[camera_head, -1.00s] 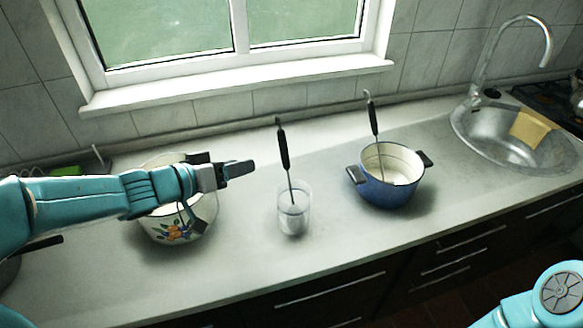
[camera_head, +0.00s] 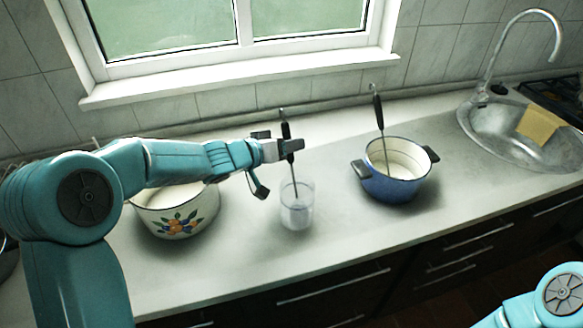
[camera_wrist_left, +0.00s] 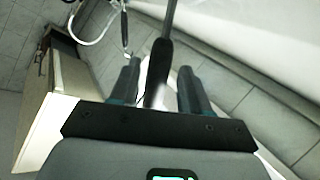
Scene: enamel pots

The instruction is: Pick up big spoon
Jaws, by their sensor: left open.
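A spoon with a long black handle (camera_head: 287,139) stands upright in a clear glass (camera_head: 297,212) in the middle of the counter. My left gripper (camera_head: 282,141) is open at the upper part of this handle. In the left wrist view the dark handle (camera_wrist_left: 158,70) shows between the two spread fingers of my left gripper (camera_wrist_left: 160,72), with gaps beside it. A second black-handled utensil (camera_head: 379,112) leans in the blue pot (camera_head: 388,185). The pictures do not settle which one is the big spoon. My right gripper is out of view.
A white flowered pot (camera_head: 178,220) stands below my left forearm. The window sill (camera_head: 240,78) runs behind. The counter front (camera_head: 330,235) is clear.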

